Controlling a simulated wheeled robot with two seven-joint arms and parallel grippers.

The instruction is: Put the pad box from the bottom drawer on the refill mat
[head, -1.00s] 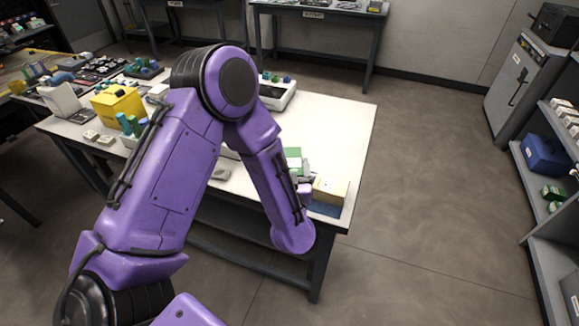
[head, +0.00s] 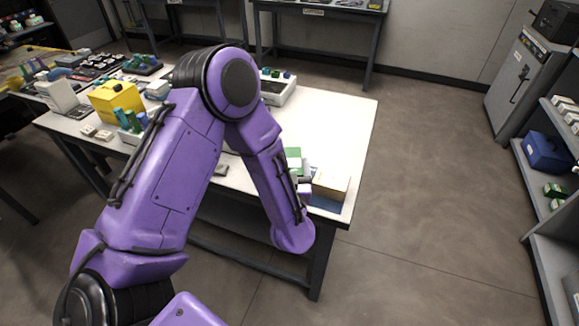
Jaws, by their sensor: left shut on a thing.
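A cream and tan box, which looks like the pad box (head: 331,184), is at the near right corner of the white table. My left gripper (head: 306,187) is beside its left side, shut on it; the fingers are small and partly hidden by my purple forearm. A blue mat (head: 326,204), likely the refill mat, shows just below the box at the table edge. I cannot tell whether the box touches the mat. My right gripper is not in view. No drawer can be made out.
A green and white box (head: 294,158) stands just behind my left gripper. A white device (head: 277,88) is at the table's back edge. A yellow box (head: 117,103) and several small items crowd the left. The right part of the white table (head: 345,125) is clear.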

